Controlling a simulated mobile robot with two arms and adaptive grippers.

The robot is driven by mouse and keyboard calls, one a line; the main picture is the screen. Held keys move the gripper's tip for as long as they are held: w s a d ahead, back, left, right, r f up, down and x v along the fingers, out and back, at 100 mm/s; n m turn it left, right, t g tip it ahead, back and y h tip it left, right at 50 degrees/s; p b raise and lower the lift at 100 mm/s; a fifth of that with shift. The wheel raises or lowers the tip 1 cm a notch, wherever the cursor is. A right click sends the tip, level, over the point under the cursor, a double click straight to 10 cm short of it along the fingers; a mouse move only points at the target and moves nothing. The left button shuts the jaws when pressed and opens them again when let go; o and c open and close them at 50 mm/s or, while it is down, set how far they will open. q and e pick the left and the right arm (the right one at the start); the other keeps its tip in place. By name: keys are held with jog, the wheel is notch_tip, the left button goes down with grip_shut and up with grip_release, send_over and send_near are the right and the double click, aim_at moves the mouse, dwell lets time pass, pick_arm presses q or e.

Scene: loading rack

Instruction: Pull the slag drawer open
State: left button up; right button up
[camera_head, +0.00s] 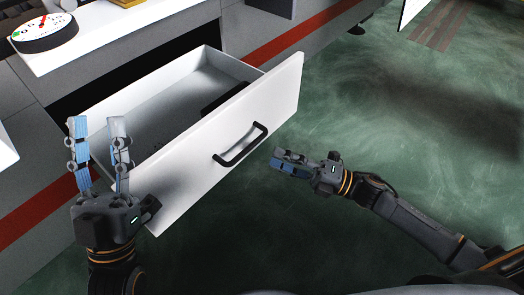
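The slag drawer (250,118) is white and pulled well out of the grey cabinet. Its inside shows, with a dark patch near the front wall. A black bar handle (241,146) is on its front panel. My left gripper (98,122) is at the drawer's left side, in front of part of it in the picture, with fingers pointing up, apart and nothing between them. My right gripper (278,160) is just right of the handle, apart from it, pointing left towards it. Its fingers are seen edge-on, so I cannot tell their opening.
The grey cabinet (180,25) has a red stripe (300,35) and a white ledge (100,35) with a round dial gauge (45,32). Green floor (400,130) is open to the right. A striped brown mat (445,25) lies at the top right.

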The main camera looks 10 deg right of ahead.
jog(key=shift+v, duration=1.7)
